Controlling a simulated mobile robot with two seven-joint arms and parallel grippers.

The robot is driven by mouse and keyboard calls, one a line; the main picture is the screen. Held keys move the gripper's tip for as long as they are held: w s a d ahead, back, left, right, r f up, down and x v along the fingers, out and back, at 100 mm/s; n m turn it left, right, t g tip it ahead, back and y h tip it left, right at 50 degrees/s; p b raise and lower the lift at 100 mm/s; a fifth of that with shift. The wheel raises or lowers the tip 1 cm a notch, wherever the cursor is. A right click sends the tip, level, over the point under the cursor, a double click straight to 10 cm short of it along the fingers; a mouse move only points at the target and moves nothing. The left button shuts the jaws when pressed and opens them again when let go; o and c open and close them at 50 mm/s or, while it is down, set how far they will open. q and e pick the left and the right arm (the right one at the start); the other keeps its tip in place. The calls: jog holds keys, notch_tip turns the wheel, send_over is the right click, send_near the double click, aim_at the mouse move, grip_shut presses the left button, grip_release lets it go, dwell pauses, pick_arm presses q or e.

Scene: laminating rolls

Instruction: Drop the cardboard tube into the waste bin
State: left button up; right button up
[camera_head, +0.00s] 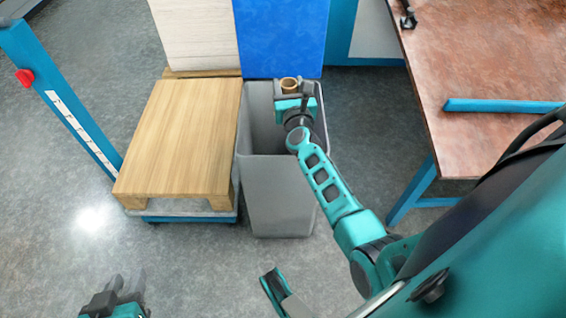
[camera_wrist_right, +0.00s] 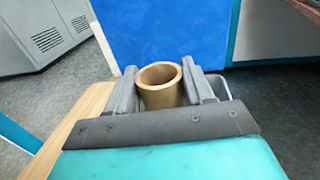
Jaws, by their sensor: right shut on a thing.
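The cardboard tube (camera_head: 290,84) is a short brown hollow cylinder. In the right wrist view the tube (camera_wrist_right: 161,87) stands between the two dark fingers with its open end showing. My right gripper (camera_head: 293,88) is shut on it, over the far part of the waste bin's opening in the head view. The waste bin (camera_head: 278,195) is a tall grey open-topped box on the floor, and my right arm covers part of it. The height of the tube above the rim is hard to tell. My left gripper (camera_head: 114,292) is at the bottom left, apart from everything, its fingers seemingly apart.
A wooden pallet (camera_head: 180,135) on a blue-framed base stands left of the bin. A white panel (camera_head: 195,35) and a blue panel (camera_head: 281,38) stand behind. A reddish-brown table (camera_head: 500,55) with a blue bar (camera_head: 503,105) is at right. The floor at front left is clear.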

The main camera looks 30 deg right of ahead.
jog(key=shift+r, duration=0.1)
jog(key=o, duration=0.6)
jog(key=shift+c, duration=0.2)
pick_arm(q)
jog(key=shift+w+d+r, duration=0.2)
pick_arm(e)
jog(key=o, duration=0.5)
